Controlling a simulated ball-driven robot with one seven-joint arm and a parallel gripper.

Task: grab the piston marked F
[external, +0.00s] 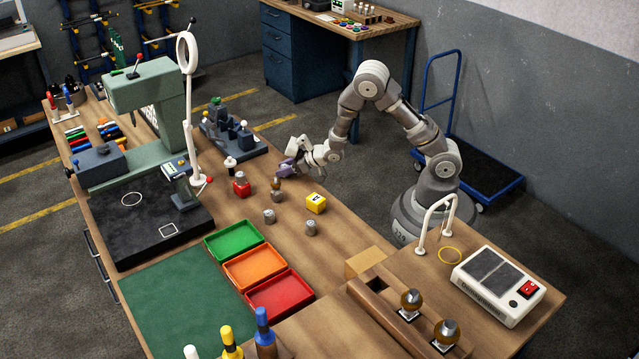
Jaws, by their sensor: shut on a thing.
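My gripper (281,172) is low over the wooden bench, near its right edge, with its fingers pointing left and down. It is shut on a small grey piston with a brownish top (277,184), at the fingertips. The fingers partly cover this piston, and I cannot tell whether it touches the bench. No letter on any piston is readable at this size.
Green (207,243), orange and red trays lie in front. A grey fixture (235,138) stands behind.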

